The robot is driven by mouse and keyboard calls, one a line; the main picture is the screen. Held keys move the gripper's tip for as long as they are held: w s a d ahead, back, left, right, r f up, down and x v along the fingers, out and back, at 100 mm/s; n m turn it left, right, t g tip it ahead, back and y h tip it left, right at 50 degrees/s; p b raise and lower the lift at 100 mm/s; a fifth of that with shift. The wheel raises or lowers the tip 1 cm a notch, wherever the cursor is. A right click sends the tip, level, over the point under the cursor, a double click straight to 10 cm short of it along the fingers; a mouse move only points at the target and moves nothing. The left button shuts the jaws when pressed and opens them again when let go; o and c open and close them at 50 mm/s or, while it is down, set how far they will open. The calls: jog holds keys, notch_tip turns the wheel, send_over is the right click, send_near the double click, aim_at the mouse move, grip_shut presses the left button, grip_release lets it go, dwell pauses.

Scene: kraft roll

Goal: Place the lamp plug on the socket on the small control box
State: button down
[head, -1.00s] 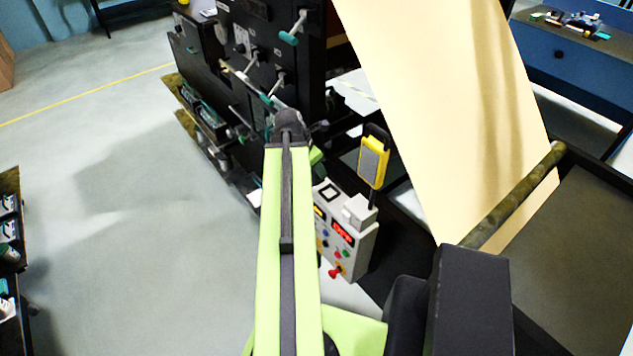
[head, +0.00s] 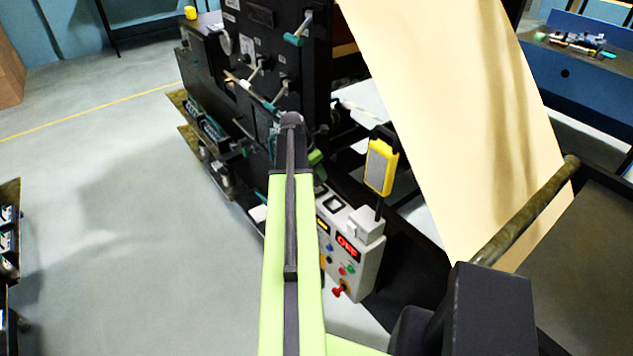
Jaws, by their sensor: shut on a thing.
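The small grey control box (head: 368,270) stands right of my arm, partly covered by it. Its red display reads OFF, with coloured buttons and a red knob below. On its top are a dark square fitting (head: 335,204) and a pale raised block (head: 366,226); I cannot tell which is the socket. A yellow lamp (head: 381,166) stands upright on a dark stem behind the box. I cannot make out the lamp plug. My gripper is not visible; my lime-green arm reaches forward and its far end hides what lies beyond.
A black machine (head: 260,60) with teal-handled levers stands ahead. A wide cream paper web (head: 460,110) hangs to the right, above a worn roller (head: 525,212). A blue bench (head: 575,75) is at the back right. The floor (head: 110,220) on the left is mostly clear.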

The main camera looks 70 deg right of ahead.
aim_at(317, 178)
notch_tip(317, 178, down, 4)
jog(key=b, duration=0.3)
jog(key=shift+r, duration=0.2)
jog(key=shift+f, duration=0.1)
jog(key=c, duration=1.3)
grip_release()
jog(key=shift+f, duration=0.1)
jog(key=shift+c, duration=0.2)
jog(key=o, duration=0.5)
jog(key=shift+c, duration=0.2)
jog(key=p+v, duration=1.1)
jog(key=v, duration=0.1)
jog(key=shift+r, duration=0.25)
jog(key=shift+s, duration=0.1)
